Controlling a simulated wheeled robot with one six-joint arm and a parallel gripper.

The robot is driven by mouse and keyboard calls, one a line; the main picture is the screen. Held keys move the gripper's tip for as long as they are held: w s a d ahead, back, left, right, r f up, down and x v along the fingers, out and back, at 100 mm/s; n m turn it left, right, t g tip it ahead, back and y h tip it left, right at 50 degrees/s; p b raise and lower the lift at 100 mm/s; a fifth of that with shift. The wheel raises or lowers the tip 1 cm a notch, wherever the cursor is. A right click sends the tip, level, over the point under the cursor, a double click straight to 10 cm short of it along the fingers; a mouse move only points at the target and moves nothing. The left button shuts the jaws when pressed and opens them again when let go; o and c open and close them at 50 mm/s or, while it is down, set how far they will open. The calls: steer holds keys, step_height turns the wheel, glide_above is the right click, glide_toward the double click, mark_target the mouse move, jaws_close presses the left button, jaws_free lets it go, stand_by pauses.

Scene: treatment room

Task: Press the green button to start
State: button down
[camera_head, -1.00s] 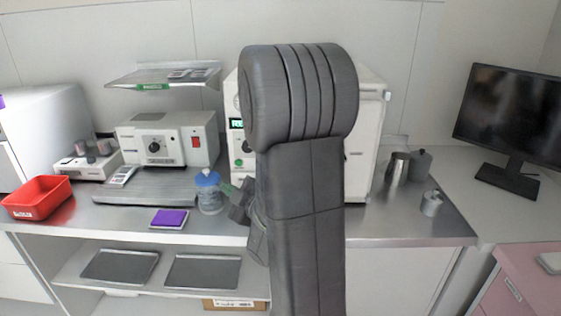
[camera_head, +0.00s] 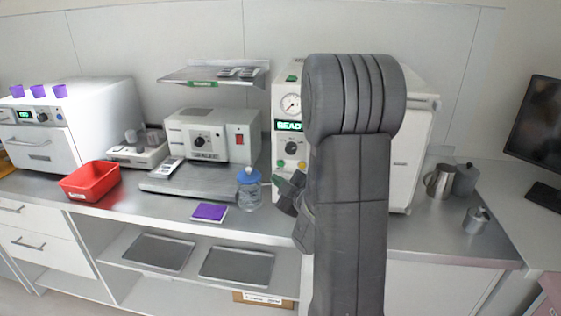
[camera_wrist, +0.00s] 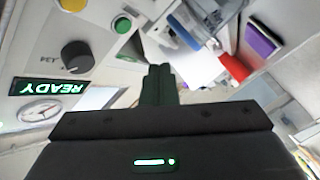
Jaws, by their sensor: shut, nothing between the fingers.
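The green button (camera_head: 281,164) is on the front panel of the white machine (camera_head: 412,150), low on the panel under the lit READY display (camera_head: 288,126). In the wrist view the green button (camera_wrist: 122,25) sits above and left of my fingertips, with a gap between. My gripper (camera_wrist: 158,72) is shut and empty. In the head view my gripper (camera_head: 281,184) is just below the green button, in front of the machine. My arm hides much of the machine's front.
A black knob (camera_wrist: 77,56) and a yellow button (camera_wrist: 80,64) are beside the green one. A blue-capped jar (camera_head: 249,190) stands just left of my gripper. A purple pad (camera_head: 209,212) and a red bin (camera_head: 90,181) lie farther left. Metal cups (camera_head: 440,181) stand right of the machine.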

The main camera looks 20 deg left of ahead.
mark_target(281, 164)
steer(key=w, duration=0.2)
steer(key=w+a, duration=0.1)
steer(key=w, duration=0.1)
steer(key=shift+w, duration=0.35)
steer(key=shift+w+a+b, duration=0.15)
steer(key=shift+w+b, duration=0.1)
steer(key=shift+b, duration=0.1)
stand_by(1.6)
steer(key=shift+w+a+r, duration=0.1)
steer(key=shift+w+r, duration=0.2)
steer(key=shift+w, duration=0.05)
stand_by(0.7)
